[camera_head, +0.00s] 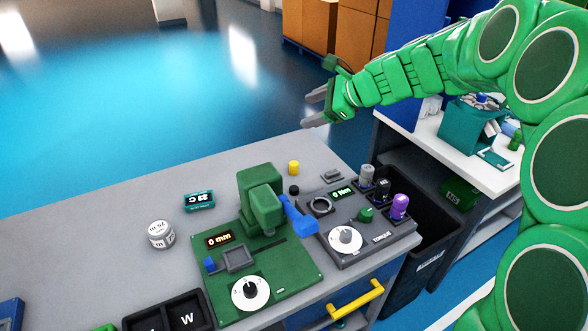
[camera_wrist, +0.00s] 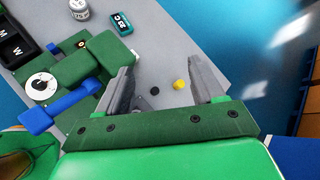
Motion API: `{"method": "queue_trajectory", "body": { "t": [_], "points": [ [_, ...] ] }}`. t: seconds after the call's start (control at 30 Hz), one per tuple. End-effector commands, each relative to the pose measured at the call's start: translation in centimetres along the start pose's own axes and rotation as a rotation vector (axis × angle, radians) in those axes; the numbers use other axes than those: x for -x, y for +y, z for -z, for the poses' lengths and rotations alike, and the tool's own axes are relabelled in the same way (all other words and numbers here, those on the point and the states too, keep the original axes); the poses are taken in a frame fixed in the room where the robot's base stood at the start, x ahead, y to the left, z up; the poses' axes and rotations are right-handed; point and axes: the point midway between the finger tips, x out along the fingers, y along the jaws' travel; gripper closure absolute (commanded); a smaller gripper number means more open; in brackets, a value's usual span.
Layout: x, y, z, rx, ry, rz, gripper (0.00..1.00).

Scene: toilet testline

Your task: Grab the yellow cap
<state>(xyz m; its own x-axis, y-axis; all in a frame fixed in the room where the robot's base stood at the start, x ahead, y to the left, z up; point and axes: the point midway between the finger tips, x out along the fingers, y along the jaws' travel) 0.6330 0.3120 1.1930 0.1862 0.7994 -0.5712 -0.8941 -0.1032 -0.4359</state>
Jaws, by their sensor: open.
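The yellow cap (camera_head: 294,168) is a small cylinder standing on the grey workbench (camera_head: 110,218), behind the torque device. It also shows in the wrist view (camera_wrist: 179,84), between my two fingers and beyond their grasp. My gripper (camera_head: 317,108) is green with grey fingers, raised above and behind the cap in the head view, past the bench's far edge. In the wrist view my gripper (camera_wrist: 165,88) has its fingers spread wide with nothing between them.
A black cap (camera_head: 294,190) stands close to the yellow one. The green press (camera_head: 258,205) with its blue lever (camera_head: 298,216) is to the left. The torque device (camera_head: 352,230) and purple-topped bottle (camera_head: 400,205) are to the right.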

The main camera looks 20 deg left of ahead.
Motion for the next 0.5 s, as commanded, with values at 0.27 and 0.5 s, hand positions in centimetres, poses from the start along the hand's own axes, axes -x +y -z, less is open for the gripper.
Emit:
{"method": "queue_trajectory", "body": {
  "t": [0.27, 0.5],
  "points": [
    [-4.8, -6.6, 2.5, -0.301, -0.072, 0.125, 0.32],
    [-7.3, -9.7, 4.4, -0.477, -0.11, 0.19, 0.32]
  ]
}}
